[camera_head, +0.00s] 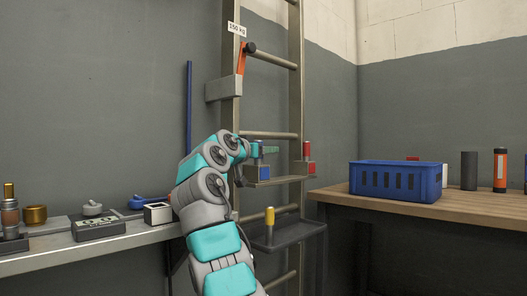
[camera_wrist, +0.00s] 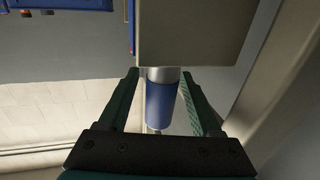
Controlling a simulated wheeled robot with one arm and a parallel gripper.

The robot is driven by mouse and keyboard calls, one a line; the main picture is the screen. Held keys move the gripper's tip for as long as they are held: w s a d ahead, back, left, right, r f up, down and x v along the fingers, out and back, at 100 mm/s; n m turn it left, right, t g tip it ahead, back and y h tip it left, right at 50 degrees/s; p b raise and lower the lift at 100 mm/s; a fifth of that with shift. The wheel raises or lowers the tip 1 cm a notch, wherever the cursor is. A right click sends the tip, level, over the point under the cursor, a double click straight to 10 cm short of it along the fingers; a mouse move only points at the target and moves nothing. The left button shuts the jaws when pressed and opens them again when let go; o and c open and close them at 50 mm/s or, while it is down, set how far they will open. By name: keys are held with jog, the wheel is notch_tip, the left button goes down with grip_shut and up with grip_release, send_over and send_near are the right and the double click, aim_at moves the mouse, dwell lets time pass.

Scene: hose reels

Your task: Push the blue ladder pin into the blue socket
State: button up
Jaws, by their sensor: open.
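A small blue patch, which looks like the blue socket (camera_head: 264,173), shows on the bracket's front. In the wrist view the blue pin (camera_wrist: 162,105) lies between the two dark green fingers of my gripper (camera_wrist: 162,76). The gripper is open, with gaps visible on both sides of the pin. The pin's metal end meets the edge of a beige block (camera_wrist: 195,35); how deep it sits there is hidden.
A red pin (camera_head: 306,149) stands at the bracket's right side. A yellow pin (camera_head: 270,217) stands on the lower ladder shelf (camera_head: 288,234). A blue crate (camera_head: 397,181) sits on the right bench. Several fittings line the left shelf. The ladder rail (camera_head: 296,95) is close to my arm.

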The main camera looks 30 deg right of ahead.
jog(key=shift+a, duration=0.1)
jog(key=b+v, duration=0.1)
jog(key=v, duration=0.6)
jog(key=shift+s+a+b, duration=0.25)
jog(key=shift+b, duration=0.15)
